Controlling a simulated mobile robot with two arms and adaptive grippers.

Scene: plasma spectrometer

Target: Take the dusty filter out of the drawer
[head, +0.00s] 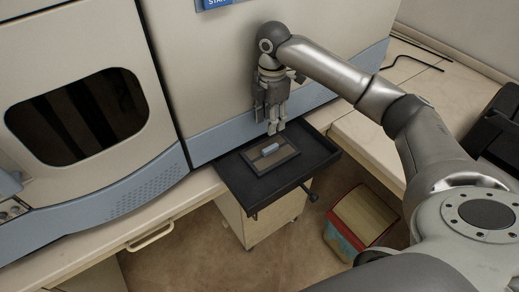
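The black drawer (240,187) is pulled out from the lower front of the spectrometer. The dusty filter (283,158) lies flat in it, a dark-framed rectangle with a brownish middle and a small light blue-grey handle (270,149) on top. My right gripper (276,130) points down just above the filter's far side, close to the handle. Its fingertips look close together, with nothing seen between them; the small size hides whether they are fully shut. My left gripper is not in view.
The spectrometer's beige front (215,90) rises directly behind the drawer. A drawer lever (310,194) sticks out at the front right. A box (362,215) with red and teal sides stands on the floor at the right. A black cable (415,62) lies on the counter.

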